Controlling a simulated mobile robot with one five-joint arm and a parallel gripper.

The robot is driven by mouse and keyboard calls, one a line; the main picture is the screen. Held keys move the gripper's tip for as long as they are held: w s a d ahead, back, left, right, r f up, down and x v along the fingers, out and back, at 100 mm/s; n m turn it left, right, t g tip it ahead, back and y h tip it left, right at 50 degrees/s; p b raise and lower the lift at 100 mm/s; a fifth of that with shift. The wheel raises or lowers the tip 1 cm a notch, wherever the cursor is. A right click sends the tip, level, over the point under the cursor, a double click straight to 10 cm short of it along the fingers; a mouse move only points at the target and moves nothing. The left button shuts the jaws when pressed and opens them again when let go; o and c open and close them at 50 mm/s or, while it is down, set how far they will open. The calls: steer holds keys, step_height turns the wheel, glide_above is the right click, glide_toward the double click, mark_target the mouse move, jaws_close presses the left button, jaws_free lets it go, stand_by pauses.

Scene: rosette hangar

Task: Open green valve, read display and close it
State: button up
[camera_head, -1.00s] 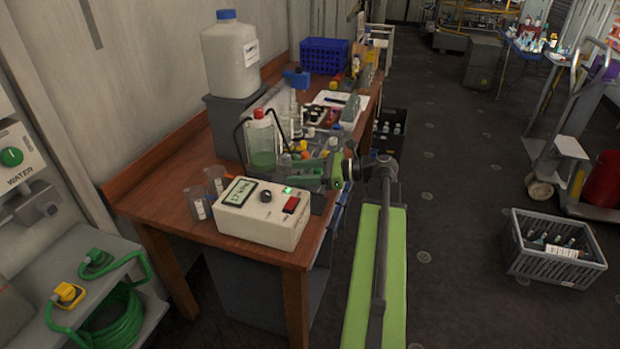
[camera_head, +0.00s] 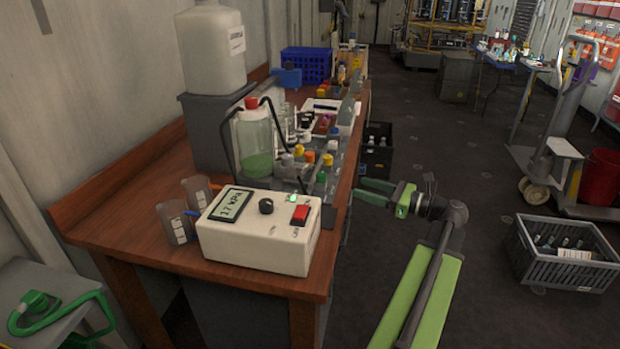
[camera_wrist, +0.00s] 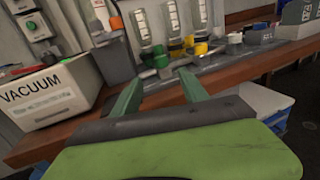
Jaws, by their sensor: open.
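A white box (camera_head: 258,240) with a display (camera_head: 231,205) stands on the bench's near end. The display reads 17 kPa, and a small green light glows beside a red switch. Its side marked VACUUM (camera_wrist: 45,95) shows in the wrist view. A row of coloured caps (camera_head: 305,157) runs behind it. In the wrist view a green knob (camera_wrist: 161,60) sits among yellow and dark ones, just beyond my fingertips; whether it is the valve is unclear. My gripper (camera_head: 358,190) is open and empty, just right of the bench edge; it also shows in the wrist view (camera_wrist: 161,77).
A jar of green liquid (camera_head: 254,145) and two beakers (camera_head: 178,222) stand near the box. A large white canister (camera_head: 212,50) is behind. A grey crate of bottles (camera_head: 565,255) and a hand truck (camera_head: 560,120) stand on the floor at right. The floor between is mostly clear.

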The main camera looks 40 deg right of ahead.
mark_target(313, 180)
steer(key=x, duration=1.7)
steer(key=shift+w, duration=0.15)
steer(key=shift+c, duration=0.4)
jaws_close()
